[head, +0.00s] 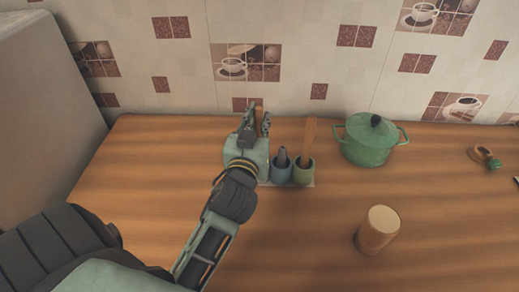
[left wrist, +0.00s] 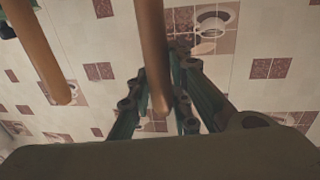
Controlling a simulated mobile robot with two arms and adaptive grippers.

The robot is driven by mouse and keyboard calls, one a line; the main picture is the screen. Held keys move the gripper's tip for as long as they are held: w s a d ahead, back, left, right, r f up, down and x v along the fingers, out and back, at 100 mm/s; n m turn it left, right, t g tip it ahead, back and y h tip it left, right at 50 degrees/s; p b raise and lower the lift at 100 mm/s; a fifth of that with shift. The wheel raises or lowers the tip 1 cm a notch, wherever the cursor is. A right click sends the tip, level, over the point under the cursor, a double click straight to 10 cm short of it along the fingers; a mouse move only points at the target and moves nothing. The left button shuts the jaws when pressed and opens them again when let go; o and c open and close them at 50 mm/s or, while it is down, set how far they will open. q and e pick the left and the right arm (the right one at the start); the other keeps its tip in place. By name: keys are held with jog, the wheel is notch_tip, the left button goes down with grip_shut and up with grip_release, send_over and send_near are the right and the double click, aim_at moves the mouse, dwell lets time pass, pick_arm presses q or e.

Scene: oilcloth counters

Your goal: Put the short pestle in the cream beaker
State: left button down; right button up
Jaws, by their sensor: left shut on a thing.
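My left gripper (head: 257,120) is shut on a brown wooden rod (head: 259,112), which may be the short pestle. In the left wrist view the rod (left wrist: 153,50) stands between the fingers, its rounded end near them. The gripper is over the left end of a small tray (head: 306,185) and hides what stands there. A blue cup (head: 281,174) holds a short dark-handled piece (head: 282,156). A green cup (head: 303,174) holds a longer wooden piece (head: 309,138). A tan cylinder with a cream top (head: 380,229) stands apart at front right; I cannot tell whether it is the cream beaker.
A green lidded pot (head: 368,145) stands right of the cups. A small wood-and-green item (head: 486,157) lies at far right. The tiled wall closes the back. The wooden counter (head: 300,240) is clear in front of the tray.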

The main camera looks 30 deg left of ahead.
pick_arm(q)
jog(key=shift+s+f, duration=0.15)
jog(key=shift+f, duration=0.45)
jog(key=shift+s+f, duration=0.15)
jog(key=shift+f, duration=0.4)
jog(key=f, duration=0.3)
jog(key=shift+w+f, duration=0.2)
jog(key=shift+f, duration=0.4)
pick_arm(e)
jog(key=shift+d+f, duration=0.25)
jog(key=shift+f, duration=0.05)
pick_arm(q)
jog(key=shift+f+b, duration=0.1)
jog(key=shift+b, duration=0.25)
pick_arm(e)
jog(key=shift+f, duration=0.15)
pick_arm(q)
jog(key=c, duration=2.1)
grip_release()
jog(key=shift+f, duration=0.15)
jog(key=o, duration=0.5)
pick_arm(e)
jog(key=shift+s+a, duration=0.1)
jog(key=shift+s, duration=0.15)
